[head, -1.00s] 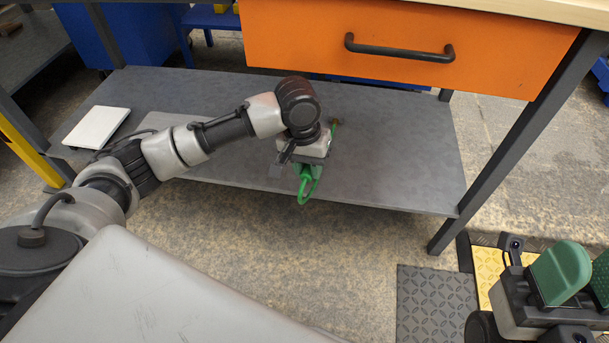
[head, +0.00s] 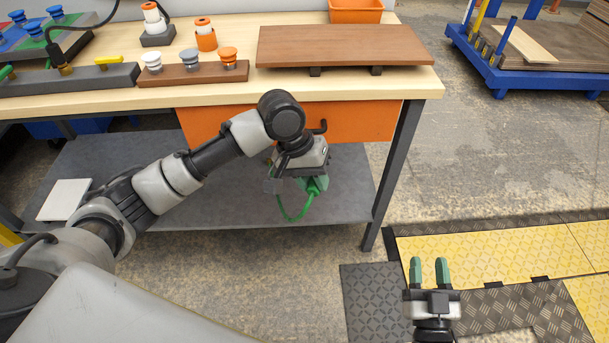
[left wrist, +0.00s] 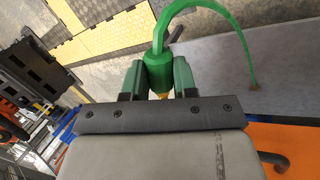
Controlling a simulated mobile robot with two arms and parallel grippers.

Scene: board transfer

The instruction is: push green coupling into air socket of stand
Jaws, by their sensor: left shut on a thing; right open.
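The green coupling (head: 315,186) is in my left gripper (head: 312,180), in front of the bench, below the drawer handle in the head view. The left wrist view shows the coupling (left wrist: 158,72) between the two green fingers of my left gripper (left wrist: 158,80), with a yellowish tip partly hidden behind the gripper's edge. A green hose (head: 293,217) loops from the coupling. My right gripper (head: 429,270) is open and empty over the floor at lower right. Dark blocks with fittings (head: 70,78) stand at the bench's left; I cannot tell which holds the air socket.
The bench top (head: 240,92) carries a brown board (head: 345,45), a brown rack of knobs (head: 195,73) and an orange bin (head: 356,12). An orange drawer (head: 360,120) and a grey lower shelf (head: 130,165) are below.

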